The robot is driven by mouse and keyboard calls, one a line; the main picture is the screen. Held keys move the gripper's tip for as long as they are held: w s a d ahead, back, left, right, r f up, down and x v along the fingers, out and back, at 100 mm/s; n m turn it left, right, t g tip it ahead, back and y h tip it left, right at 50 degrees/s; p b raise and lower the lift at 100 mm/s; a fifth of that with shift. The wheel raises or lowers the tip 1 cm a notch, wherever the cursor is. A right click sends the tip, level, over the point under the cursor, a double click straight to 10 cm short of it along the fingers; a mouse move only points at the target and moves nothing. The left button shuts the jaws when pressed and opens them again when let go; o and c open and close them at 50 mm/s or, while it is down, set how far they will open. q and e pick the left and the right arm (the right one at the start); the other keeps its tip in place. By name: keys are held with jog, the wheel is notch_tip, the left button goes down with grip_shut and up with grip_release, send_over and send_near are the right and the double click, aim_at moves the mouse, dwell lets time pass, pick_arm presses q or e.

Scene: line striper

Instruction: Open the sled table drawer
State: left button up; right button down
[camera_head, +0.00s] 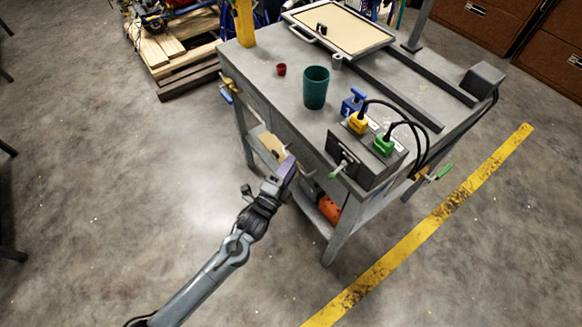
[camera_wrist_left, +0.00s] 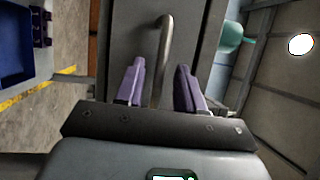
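The grey sled table (camera_head: 270,58) stands in the upper middle of the head view. My left gripper (camera_head: 290,166) is at its near long side, below the tabletop edge. In the left wrist view, a curved metal handle (camera_wrist_left: 165,42) stands out from a flat grey drawer front (camera_wrist_left: 201,30). The purple fingers of the gripper (camera_wrist_left: 161,72) are apart, one on each side of the handle. Gaps show between the fingers and the handle. The handle is hidden behind the gripper in the head view. My right gripper is in neither view.
A teal cup (camera_head: 316,88), a small red cup (camera_head: 281,69) and a control box (camera_head: 365,160) with cables are on the tabletop. An orange object (camera_head: 329,209) is on the lower shelf. Open floor (camera_head: 120,190) lies left of the table.

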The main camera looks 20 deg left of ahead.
pick_arm(q)
jog(key=shift+w+d, duration=0.1)
jog(key=shift+w, duration=0.2)
grip_shut()
